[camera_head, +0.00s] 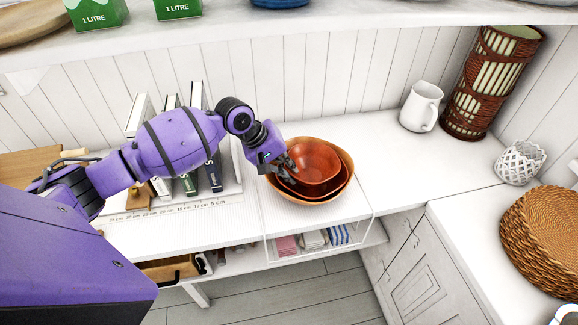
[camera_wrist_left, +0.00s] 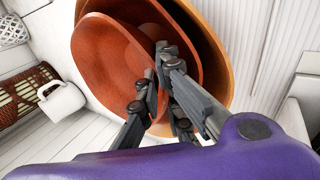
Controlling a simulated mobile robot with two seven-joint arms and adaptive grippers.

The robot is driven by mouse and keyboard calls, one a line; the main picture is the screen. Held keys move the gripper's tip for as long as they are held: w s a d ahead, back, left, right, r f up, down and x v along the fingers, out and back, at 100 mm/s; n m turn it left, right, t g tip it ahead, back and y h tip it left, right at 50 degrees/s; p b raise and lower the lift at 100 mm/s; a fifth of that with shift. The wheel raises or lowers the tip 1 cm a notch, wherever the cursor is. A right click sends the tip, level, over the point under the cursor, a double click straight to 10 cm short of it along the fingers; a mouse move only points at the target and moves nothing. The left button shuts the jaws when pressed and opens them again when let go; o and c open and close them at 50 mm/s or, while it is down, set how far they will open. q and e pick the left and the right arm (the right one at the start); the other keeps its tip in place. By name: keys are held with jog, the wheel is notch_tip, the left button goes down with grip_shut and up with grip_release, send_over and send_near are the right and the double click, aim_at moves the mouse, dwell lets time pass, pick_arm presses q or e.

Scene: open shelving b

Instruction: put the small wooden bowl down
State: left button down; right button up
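The small wooden bowl (camera_head: 315,160), reddish brown, sits tilted inside or just above larger nested wooden bowls (camera_head: 347,182) on the white counter. My left gripper (camera_head: 286,168) reaches in from the left at the small bowl's left rim. In the left wrist view, its fingers (camera_wrist_left: 157,82) straddle the rim of the small bowl (camera_wrist_left: 108,65), one on the inner side and one outside, and look closed on it. The larger bowls (camera_wrist_left: 217,55) show behind it. Whether the small bowl touches them underneath is hidden. My right gripper is not in view.
A white jug (camera_head: 421,107), a wicker vase (camera_head: 487,85) and a white lattice holder (camera_head: 520,162) stand to the right. Upright books (camera_head: 188,180) stand left, behind my arm. A shelf (camera_head: 330,35) runs overhead. The counter right of the bowls is clear.

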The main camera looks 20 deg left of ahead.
pick_arm(q)
jog(key=shift+f, duration=0.25)
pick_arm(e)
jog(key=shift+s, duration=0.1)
pick_arm(q)
jog(key=c, duration=2.2)
grip_release()
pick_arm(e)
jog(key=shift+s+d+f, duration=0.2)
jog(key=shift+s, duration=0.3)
pick_arm(q)
jog(key=shift+r, duration=0.1)
